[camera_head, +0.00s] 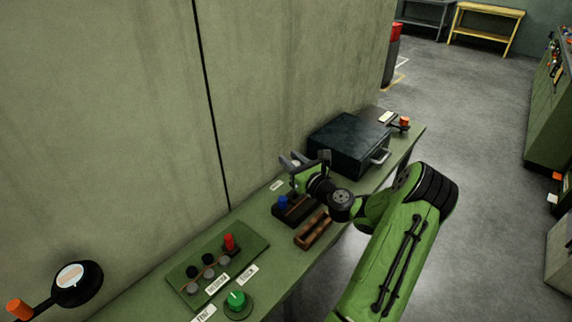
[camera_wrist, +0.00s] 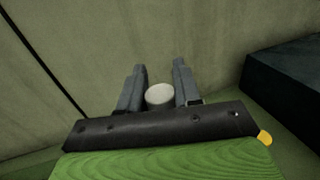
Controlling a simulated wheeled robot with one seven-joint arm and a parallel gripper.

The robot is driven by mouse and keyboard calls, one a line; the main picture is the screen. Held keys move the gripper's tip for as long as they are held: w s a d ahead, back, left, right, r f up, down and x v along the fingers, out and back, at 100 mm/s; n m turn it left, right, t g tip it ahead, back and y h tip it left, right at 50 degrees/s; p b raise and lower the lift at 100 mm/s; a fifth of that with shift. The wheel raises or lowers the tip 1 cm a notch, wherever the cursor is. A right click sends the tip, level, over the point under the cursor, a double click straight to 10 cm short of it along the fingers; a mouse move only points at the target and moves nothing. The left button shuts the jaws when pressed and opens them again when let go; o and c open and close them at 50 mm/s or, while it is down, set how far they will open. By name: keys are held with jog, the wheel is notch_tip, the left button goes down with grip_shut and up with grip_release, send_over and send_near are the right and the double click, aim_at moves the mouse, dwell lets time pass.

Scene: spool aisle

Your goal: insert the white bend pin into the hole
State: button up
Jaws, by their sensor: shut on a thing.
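The white pin (camera_wrist: 160,96) shows its round pale end between the two grey fingers of my gripper (camera_wrist: 159,82) in the wrist view. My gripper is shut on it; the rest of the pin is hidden. In the head view my gripper (camera_head: 305,163) is raised above the bench, over a dark block (camera_head: 297,213) with a blue peg (camera_head: 283,201) at its left end. The pin cannot be made out clearly there. My gripper and wrist cover part of the block, and I cannot make out an empty hole.
A brown wooden tray (camera_head: 313,230) lies in front of the block. A dark case (camera_head: 349,143) stands to the right, near the wall. A green panel (camera_head: 218,264) with several pegs, one red, and a green knob (camera_head: 237,302) are nearer the camera.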

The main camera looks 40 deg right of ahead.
notch_tip(320, 180, down, 6)
jog(key=b, duration=0.3)
jog(key=shift+r, duration=0.1)
jog(key=shift+p, duration=0.65)
dwell(1.5)
jog(key=shift+f+b, duration=0.8)
jog(key=shift+f, duration=0.5)
jog(key=o, duration=1.1)
jog(key=shift+s+f, duration=0.1)
